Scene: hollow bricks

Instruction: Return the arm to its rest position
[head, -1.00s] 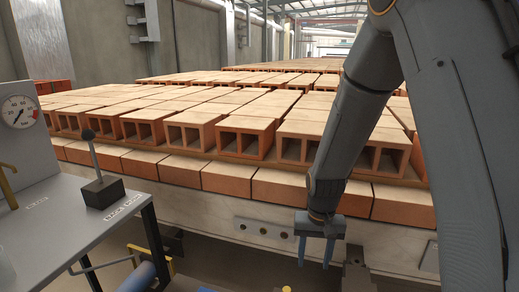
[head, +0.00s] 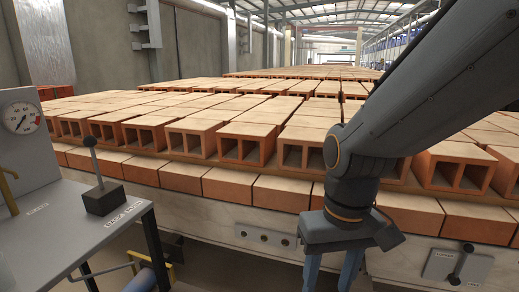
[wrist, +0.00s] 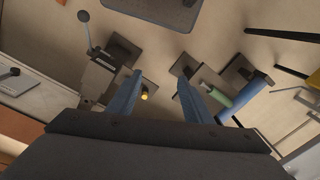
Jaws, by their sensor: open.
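My gripper (head: 331,268) hangs in front of the brick stack, to the right of centre in the head view, with its two blue fingers pointing down. Their tips are cut off by the lower edge of that view. In the wrist view the fingers (wrist: 152,98) stand apart with nothing between them, above the floor and some floor-level fittings. My arm comes in from the upper right and bends down at the wrist, hiding part of the bricks.
Rows of hollow bricks (head: 246,143) lie on a layer of bricks (head: 228,187) over a pale base (head: 205,215). A grey console with a black lever (head: 95,165) and a gauge (head: 20,117) stands at the left. Another lever (head: 461,262) is at the lower right.

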